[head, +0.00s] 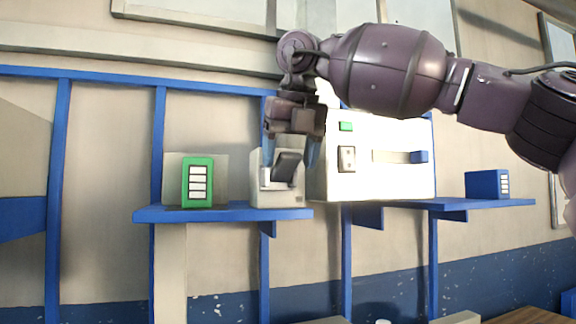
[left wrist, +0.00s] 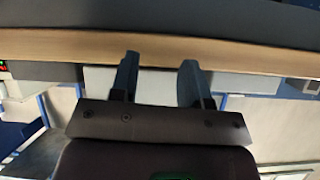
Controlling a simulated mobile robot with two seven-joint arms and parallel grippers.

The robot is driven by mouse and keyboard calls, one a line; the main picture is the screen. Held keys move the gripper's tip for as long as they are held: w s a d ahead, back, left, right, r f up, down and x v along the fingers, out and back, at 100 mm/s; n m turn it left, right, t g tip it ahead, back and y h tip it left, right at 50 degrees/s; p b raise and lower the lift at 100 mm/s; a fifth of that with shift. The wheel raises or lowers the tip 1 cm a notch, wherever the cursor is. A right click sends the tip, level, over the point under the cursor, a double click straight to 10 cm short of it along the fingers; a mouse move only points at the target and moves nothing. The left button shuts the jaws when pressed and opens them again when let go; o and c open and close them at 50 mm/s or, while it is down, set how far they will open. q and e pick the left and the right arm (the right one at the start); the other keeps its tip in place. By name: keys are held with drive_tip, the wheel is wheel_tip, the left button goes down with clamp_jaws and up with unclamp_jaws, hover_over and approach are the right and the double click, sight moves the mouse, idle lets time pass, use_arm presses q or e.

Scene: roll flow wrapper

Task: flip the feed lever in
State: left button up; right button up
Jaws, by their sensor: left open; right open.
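The feed lever (head: 287,166) is a dark, tilted paddle on a small off-white unit (head: 279,200) at the left end of the white wrapper machine (head: 372,180). My right gripper (head: 291,152) points down at the lever. Its blue fingers are spread, one on each side of the lever's upper part. I cannot tell whether a finger touches it. My left gripper (left wrist: 157,80) shows only in the left wrist view, open with nothing between its fingers, in front of a wooden edge.
A green block with white labels (head: 198,182) stands left of the lever unit on a blue shelf (head: 220,214). A blue labelled block (head: 487,185) stands on the right shelf.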

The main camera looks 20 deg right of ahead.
drive_tip(key=shift+x, duration=1.05)
drive_tip(key=shift+c, duration=0.5)
clamp_jaws()
